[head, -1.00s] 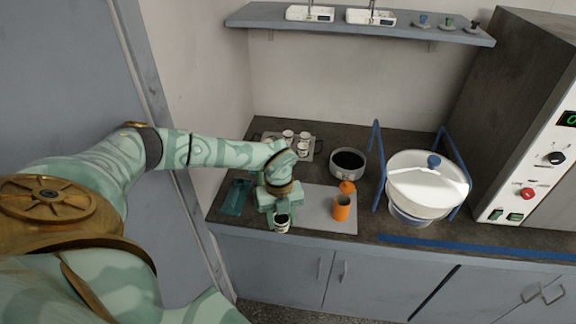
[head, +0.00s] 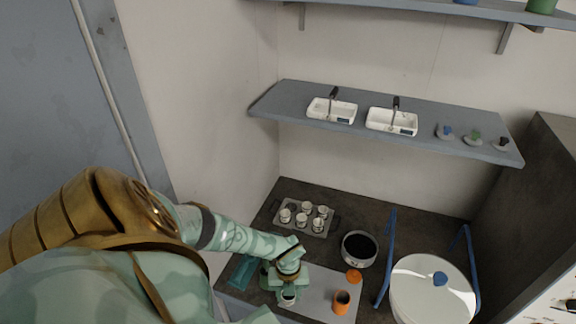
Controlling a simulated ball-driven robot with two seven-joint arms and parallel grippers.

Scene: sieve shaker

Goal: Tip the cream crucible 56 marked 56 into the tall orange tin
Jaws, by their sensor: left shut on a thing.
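My left gripper (head: 287,287) is shut on a small cream crucible (head: 288,299), held upright over the left part of the grey mat. Its marking is too small to read. The tall orange tin (head: 341,302) stands open on the mat to the right of the gripper, apart from it. An orange lid (head: 354,276) lies just behind the tin. My right gripper is not in view.
A tray (head: 311,229) with several cream crucibles sits behind my left gripper. A dark-filled round pan (head: 359,248) and a white sieve shaker (head: 432,295) with blue side bars stand right. A teal tray (head: 243,271) lies left. A shelf (head: 290,100) hangs above.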

